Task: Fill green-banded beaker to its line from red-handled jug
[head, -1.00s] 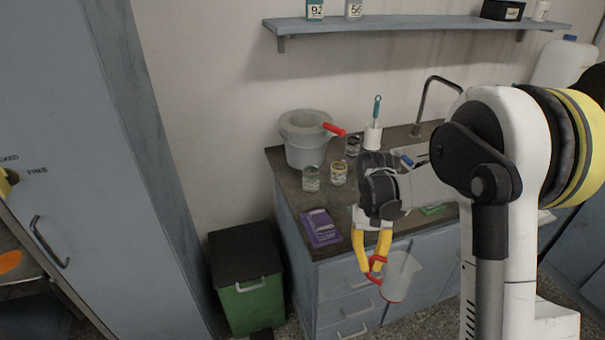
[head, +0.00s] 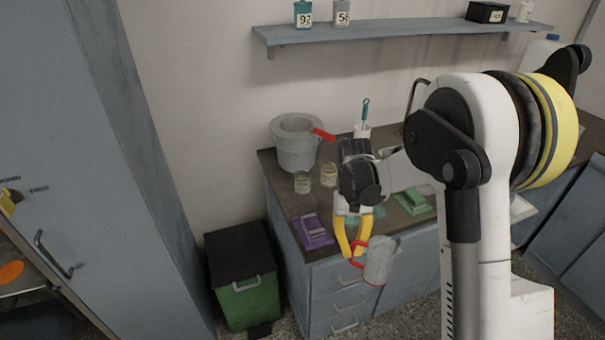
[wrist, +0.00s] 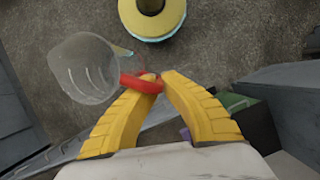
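My gripper (head: 357,250) is shut on the red handle (wrist: 142,83) of the clear jug (head: 379,262). It holds the jug in the air in front of the drawers, below bench-top height. In the wrist view the jug (wrist: 85,70) shows white marks on its wall; I cannot tell how much liquid it holds. Two small glass beakers stand on the bench behind and left of my gripper. The left beaker (head: 302,183) looks faintly greenish; the right beaker (head: 328,176) has a yellowish band. Their fill lines are too small to read.
A grey bucket (head: 294,150) with a red-handled tool stands at the back left of the bench. A purple block (head: 313,232) lies at the front corner, a green tray (head: 411,201) to the right. A green bin (head: 248,303) stands on the floor. A shelf (head: 400,38) hangs above.

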